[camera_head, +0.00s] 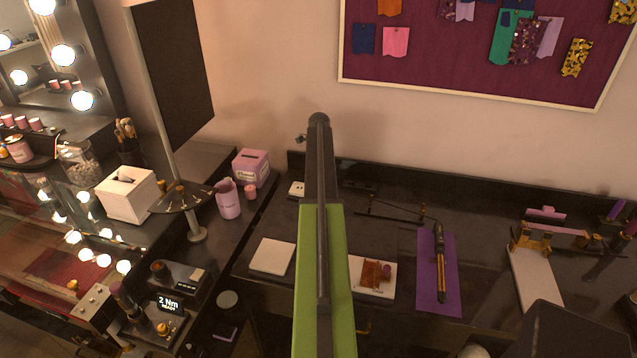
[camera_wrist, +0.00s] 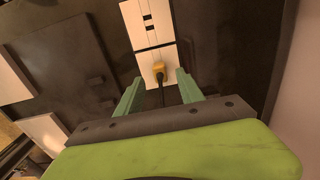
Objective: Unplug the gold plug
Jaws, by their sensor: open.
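The gold plug (camera_wrist: 159,68) sits in the lower part of a white socket strip (camera_wrist: 146,37) in the wrist view. A dark cord (camera_wrist: 162,95) runs from the plug back toward my gripper. My gripper (camera_wrist: 158,77) is open, with one green finger on each side of the plug and cord in the picture. I cannot tell whether the fingertips reach the plug's depth, and no contact shows. In the head view a small part of a white socket plate (camera_head: 297,188) shows left of my arm. The gold plug and my gripper's fingers cannot be made out there.
A pink box (camera_head: 251,167) and a pink jug (camera_head: 228,199) stand left of my arm. A white tile (camera_head: 272,256) lies nearer on the dark counter. A curling iron (camera_head: 440,265) lies on a purple mat (camera_head: 424,280) to the right. The wall rises behind.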

